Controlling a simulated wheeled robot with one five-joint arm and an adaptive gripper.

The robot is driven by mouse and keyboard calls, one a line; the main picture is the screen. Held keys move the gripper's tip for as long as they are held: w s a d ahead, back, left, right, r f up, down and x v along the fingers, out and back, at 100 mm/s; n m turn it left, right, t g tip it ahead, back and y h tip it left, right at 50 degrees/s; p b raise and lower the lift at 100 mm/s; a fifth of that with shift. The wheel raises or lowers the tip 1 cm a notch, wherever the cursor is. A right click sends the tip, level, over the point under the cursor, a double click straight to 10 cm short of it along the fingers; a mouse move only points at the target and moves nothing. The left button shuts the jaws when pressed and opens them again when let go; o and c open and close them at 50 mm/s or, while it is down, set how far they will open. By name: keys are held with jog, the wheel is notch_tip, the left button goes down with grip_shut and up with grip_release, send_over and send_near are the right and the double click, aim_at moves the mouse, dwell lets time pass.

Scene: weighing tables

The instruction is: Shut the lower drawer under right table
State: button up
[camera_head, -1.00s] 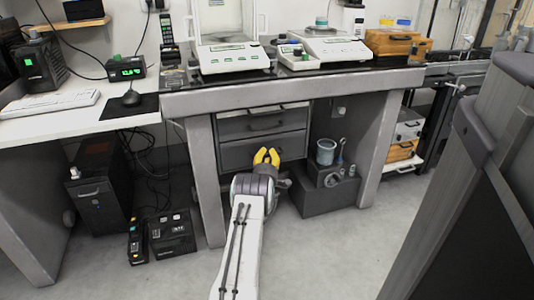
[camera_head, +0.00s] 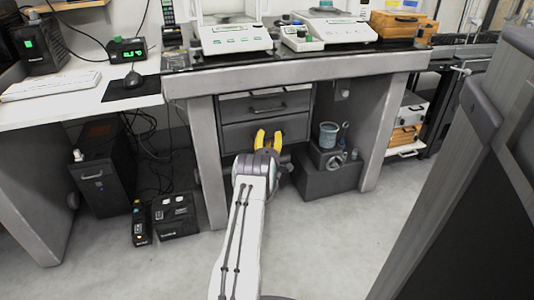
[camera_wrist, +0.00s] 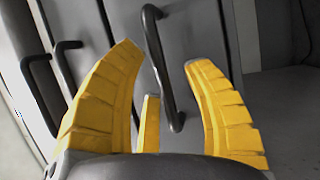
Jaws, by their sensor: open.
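The lower drawer (camera_head: 237,138) is a grey front below the upper drawer (camera_head: 237,107), under the right table (camera_head: 285,82). How far the lower drawer stands out is hard to tell. My gripper (camera_head: 268,136) is in front of its face and partly hides it, including the handle. In the wrist view my gripper (camera_wrist: 165,78) has its yellow fingers wide apart and empty. A dark bar handle (camera_wrist: 157,65) shows upright between them against a grey front (camera_wrist: 195,35). Contact between fingers and handle cannot be told.
Two more dark handles show at the left of the wrist view. Right of the drawers, a dark stepped block (camera_head: 325,180) carries a blue-grey cup (camera_head: 328,134). Table legs (camera_head: 207,165) stand either side. A black box (camera_head: 174,216) lies on the floor at left. Balances stand on top.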

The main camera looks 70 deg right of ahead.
jog(key=v, duration=1.1)
jog(key=shift+a, duration=0.1)
dwell(0.5)
